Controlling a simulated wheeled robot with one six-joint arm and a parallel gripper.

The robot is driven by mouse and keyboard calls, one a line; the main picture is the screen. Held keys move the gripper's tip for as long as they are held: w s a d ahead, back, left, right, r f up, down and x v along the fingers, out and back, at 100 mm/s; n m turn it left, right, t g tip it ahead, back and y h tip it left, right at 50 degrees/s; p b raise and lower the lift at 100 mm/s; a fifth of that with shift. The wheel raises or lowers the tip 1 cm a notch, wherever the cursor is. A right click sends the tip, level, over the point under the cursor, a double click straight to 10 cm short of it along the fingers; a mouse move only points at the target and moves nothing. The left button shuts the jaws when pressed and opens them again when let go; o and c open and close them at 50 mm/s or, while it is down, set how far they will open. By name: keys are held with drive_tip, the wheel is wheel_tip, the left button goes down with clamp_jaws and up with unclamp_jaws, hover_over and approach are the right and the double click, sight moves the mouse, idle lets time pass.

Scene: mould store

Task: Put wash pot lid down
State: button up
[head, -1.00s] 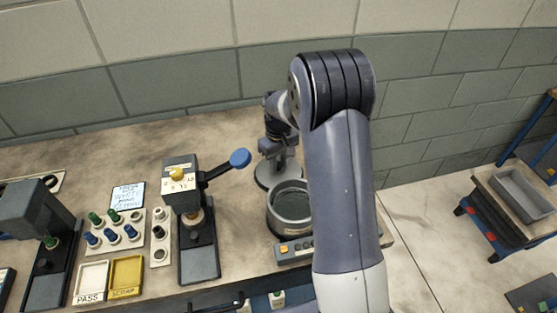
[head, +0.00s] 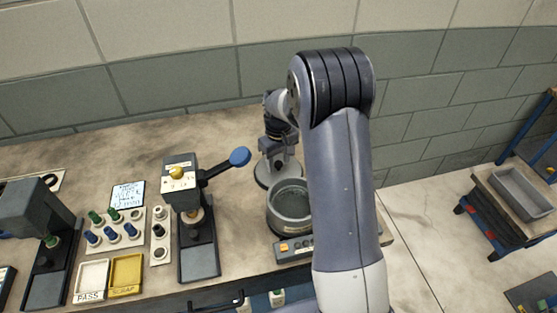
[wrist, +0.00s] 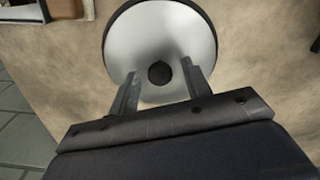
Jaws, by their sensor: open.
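The wash pot lid (wrist: 160,30) is a round, pale metal disc with a dark knob (wrist: 160,73) at its middle. In the head view the lid (head: 264,178) lies on the bench just behind the wash pot (head: 290,208), partly hidden by my gripper. The pot is a round grey vessel, uncovered at the top, with its right side behind my arm. My gripper (wrist: 158,78) is open over the lid, its two fingers apart on either side of the knob. It also shows above the lid in the head view (head: 279,160).
A control panel with an orange button (head: 284,248) sits in front of the pot. A press with a blue-ended lever (head: 240,157) stands to the left. Bare bench (head: 130,165) stretches behind it, up to the wall. A trolley with a grey tray (head: 522,195) stands at the right.

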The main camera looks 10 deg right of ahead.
wheel_tip(320, 180, up, 12)
drive_tip(key=b, duration=0.1)
idle(0.5)
hover_over(279, 163)
drive_tip(key=shift+a+f, duration=0.1)
drive_tip(key=shift+f, duration=4.1)
